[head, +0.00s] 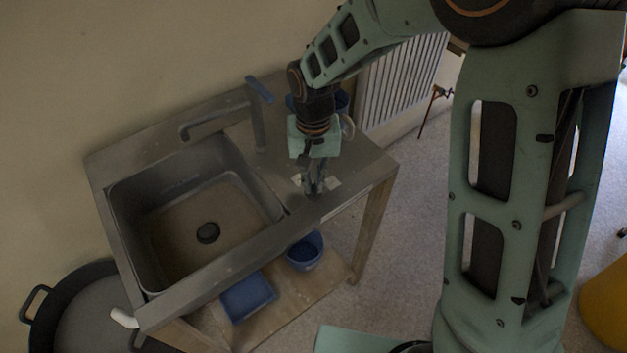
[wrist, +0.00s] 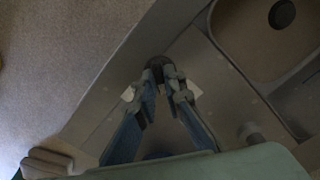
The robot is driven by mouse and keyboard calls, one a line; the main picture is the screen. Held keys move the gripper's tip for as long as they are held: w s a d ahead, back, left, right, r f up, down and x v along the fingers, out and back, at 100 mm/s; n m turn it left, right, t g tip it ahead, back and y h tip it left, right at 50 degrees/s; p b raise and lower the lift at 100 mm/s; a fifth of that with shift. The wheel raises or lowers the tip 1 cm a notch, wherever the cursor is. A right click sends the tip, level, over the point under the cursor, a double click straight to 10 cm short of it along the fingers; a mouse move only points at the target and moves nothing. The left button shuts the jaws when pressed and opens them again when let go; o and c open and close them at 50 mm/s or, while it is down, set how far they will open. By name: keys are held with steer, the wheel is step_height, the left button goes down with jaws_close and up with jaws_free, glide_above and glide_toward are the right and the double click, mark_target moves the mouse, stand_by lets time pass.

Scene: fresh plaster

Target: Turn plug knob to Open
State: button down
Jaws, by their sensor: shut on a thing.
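The plug knob (wrist: 158,62) is a small dark round piece on the grey metal counter, to the right of the sink in the head view. My gripper (head: 315,188) reaches down onto it from above. In the wrist view my fingertips (wrist: 160,76) are shut on the knob, one on each side. White labels (wrist: 194,90) lie on the counter beside the knob; their writing is too small to read. The sink (head: 165,220) has a dark round drain plug (head: 208,233) in its floor. The knob's exact angle is hard to tell.
A tap with a blue lever (head: 260,88) stands behind the sink. Blue containers (head: 342,100) stand behind my gripper. A blue bowl (head: 305,262) and a blue tray (head: 248,297) are on the lower shelf. A black tub (head: 88,318) is at left.

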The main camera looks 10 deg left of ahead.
mark_target(313, 185)
steer(key=n, duration=0.6)
steer(key=shift+n, duration=0.3)
stand_by(0.4)
steer(key=c, duration=2)
jaws_free()
step_height(313, 185, up, 12)
steer(key=shift+r, duration=0.1)
